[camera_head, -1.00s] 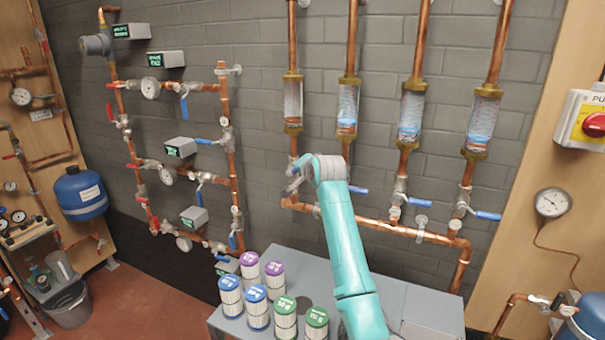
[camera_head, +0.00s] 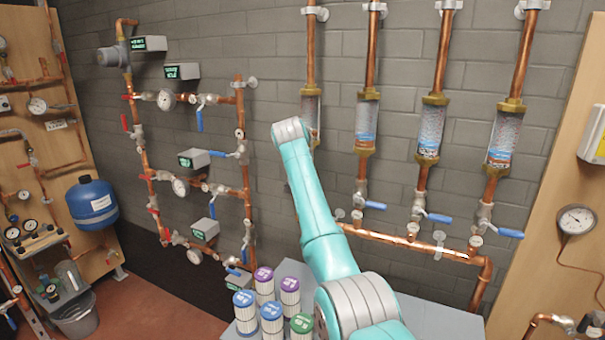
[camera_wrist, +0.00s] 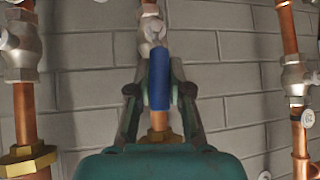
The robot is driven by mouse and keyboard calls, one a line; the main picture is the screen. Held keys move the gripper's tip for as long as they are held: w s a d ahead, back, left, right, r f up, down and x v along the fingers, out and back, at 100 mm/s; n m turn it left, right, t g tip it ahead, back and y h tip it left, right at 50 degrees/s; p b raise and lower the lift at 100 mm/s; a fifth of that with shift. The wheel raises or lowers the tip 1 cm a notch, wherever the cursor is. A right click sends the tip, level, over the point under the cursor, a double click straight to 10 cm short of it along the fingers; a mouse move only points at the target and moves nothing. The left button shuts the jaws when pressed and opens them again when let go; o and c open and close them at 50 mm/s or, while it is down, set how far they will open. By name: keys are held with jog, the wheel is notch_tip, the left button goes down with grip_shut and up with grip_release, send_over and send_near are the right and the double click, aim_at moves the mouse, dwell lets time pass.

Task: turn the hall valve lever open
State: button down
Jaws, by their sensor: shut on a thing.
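In the wrist view, my gripper (camera_wrist: 160,92) is shut on a blue lever (camera_wrist: 159,70), with one finger on each side. The lever looks roughly in line with the copper pipe (camera_wrist: 158,122) seen behind it. The silvery valve body (camera_wrist: 151,30) shows just above the lever. In the head view my gripper and the held lever are hidden behind my arm, near the leftmost sight-glass pipe (camera_head: 311,60). I cannot read a label that marks this valve as the hall one.
Three other blue levers (camera_head: 375,206) (camera_head: 439,218) (camera_head: 510,233) stick out rightward along the lower copper pipe (camera_head: 400,240). Filter canisters (camera_head: 264,280) stand on a grey bench. A pipe rack with blue levers (camera_head: 200,120) is on the left. Another pipe (camera_wrist: 24,115) runs beside my gripper.

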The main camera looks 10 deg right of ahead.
jog(key=shift+w+a, duration=0.15)
jog(key=shift+a, duration=0.05)
dwell(0.5)
jog(key=c, duration=1.1)
grip_release()
jog(key=shift+a+g+h, duration=0.1)
jog(key=shift+g+h, duration=0.2)
jog(key=v, duration=1.2)
